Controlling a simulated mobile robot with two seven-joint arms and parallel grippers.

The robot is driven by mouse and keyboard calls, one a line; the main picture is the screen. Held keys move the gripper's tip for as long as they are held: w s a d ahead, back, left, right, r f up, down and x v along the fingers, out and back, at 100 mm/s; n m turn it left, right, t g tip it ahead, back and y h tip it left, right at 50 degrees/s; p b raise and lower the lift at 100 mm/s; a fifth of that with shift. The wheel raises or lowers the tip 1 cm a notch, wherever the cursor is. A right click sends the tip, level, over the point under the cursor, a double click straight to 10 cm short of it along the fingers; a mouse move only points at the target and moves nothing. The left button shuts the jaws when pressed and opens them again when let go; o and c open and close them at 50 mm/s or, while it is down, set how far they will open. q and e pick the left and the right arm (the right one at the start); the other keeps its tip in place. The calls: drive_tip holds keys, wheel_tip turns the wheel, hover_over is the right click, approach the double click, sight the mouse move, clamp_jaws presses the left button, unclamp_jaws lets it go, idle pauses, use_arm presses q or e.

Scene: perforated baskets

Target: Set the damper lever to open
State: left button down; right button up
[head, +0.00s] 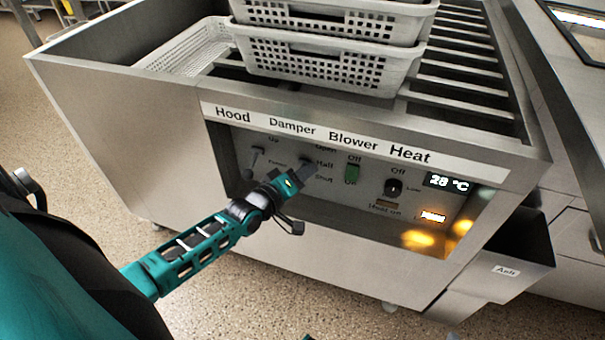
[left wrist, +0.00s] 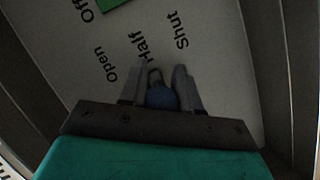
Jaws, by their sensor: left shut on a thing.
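The damper lever stands on the front control panel under the "Damper" label, beside the marks Open, Half and Shut. My left gripper (head: 300,176) is at this lever and hides most of it in the head view. In the left wrist view, the lever's blue knob (left wrist: 161,97) sits between the two fingers of my left gripper (left wrist: 160,88), which is shut on it. The Half mark lies nearest above the fingers, with Open to the left and Shut to the right. The lever's exact setting is hard to tell. My right gripper is out of view.
The hood lever (head: 254,160) is left of the damper lever. The green blower switch (head: 352,173), heat knob (head: 393,188) and display (head: 448,182) are to the right. White perforated baskets (head: 320,60) stand on top. An ash bin (head: 500,262) juts out lower right.

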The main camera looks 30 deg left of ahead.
use_arm(q)
drive_tip(key=shift+a, duration=0.1)
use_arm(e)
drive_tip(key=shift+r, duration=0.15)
